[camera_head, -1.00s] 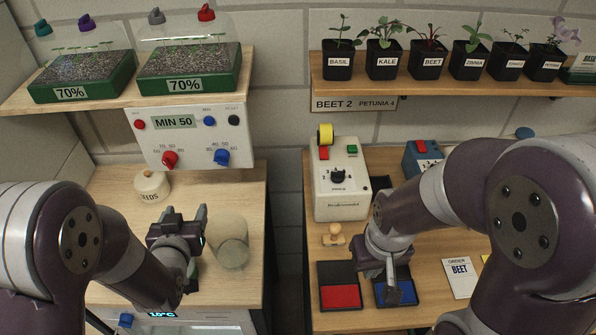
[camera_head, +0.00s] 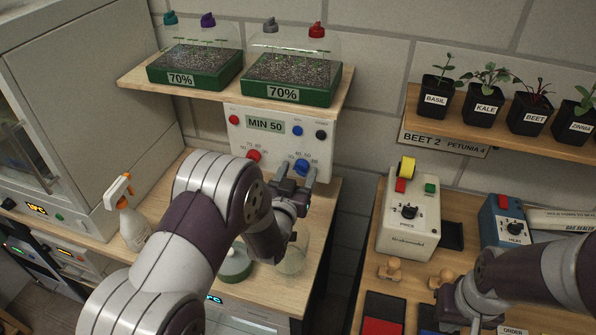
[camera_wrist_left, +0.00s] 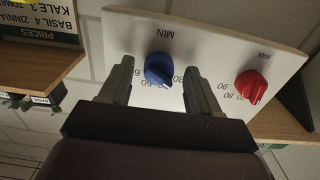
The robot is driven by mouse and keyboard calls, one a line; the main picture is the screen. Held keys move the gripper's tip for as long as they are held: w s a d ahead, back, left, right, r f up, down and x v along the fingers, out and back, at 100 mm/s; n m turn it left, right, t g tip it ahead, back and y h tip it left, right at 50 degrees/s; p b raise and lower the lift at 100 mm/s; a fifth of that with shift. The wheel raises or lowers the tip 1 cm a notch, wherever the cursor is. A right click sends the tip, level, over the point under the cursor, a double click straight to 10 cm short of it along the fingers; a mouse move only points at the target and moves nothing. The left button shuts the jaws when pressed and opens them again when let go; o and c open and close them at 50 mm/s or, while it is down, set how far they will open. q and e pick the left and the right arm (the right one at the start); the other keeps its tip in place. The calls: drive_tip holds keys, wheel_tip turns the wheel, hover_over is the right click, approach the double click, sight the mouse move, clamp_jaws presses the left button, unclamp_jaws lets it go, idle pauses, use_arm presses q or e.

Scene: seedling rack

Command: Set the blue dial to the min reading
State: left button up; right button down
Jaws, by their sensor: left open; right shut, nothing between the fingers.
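The white control panel (camera_head: 240,150) hangs under the shelf, with a display (camera_head: 264,124) reading MIN 50. The blue dial (camera_head: 301,166) is at its lower right and a red dial (camera_head: 253,156) at its lower left. My left gripper (camera_head: 296,177) is open in front of the blue dial. In the left wrist view the blue dial (camera_wrist_left: 158,69) appears between the spread fingertips (camera_wrist_left: 158,80); I cannot tell whether they touch it. Numbers around it are partly hidden by the fingers. My right gripper (camera_head: 458,312) is shut and empty over the right bench, partly cut off below.
Two seed trays (camera_head: 283,93) sit on the shelf above the panel. A spray bottle (camera_head: 133,220), a round pot (camera_head: 235,263) and a clear glass (camera_head: 292,258) stand on the left bench. A white device (camera_head: 409,228) stands on the right bench.

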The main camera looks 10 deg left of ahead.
use_arm(q)
drive_tip(key=shift+w+d, duration=0.1)
drive_tip(key=shift+d, duration=0.05)
use_arm(e)
drive_tip(key=shift+d, duration=0.1)
use_arm(q)
drive_tip(key=c, duration=1)
drive_tip(key=shift+c, duration=0.2)
drive_tip(key=shift+f, duration=0.1)
use_arm(e)
drive_tip(key=shift+f, duration=0.2)
use_arm(q)
drive_tip(key=m+b, duration=0.2)
drive_tip(key=shift+f+m, duration=0.1)
drive_tip(key=shift+m, duration=0.3)
drive_tip(key=m+b, duration=0.3)
drive_tip(key=m, duration=0.2)
drive_tip(key=m+b, duration=0.3)
drive_tip(key=m, duration=0.1)
drive_tip(key=shift+m, duration=0.4)
use_arm(e)
wheel_tip(320, 180, down, 8)
drive_tip(key=shift+r, duration=0.2)
use_arm(q)
drive_tip(key=shift+m+b, duration=0.8)
drive_tip(key=shift+m, duration=0.7)
use_arm(e)
drive_tip(key=shift+f, duration=0.8)
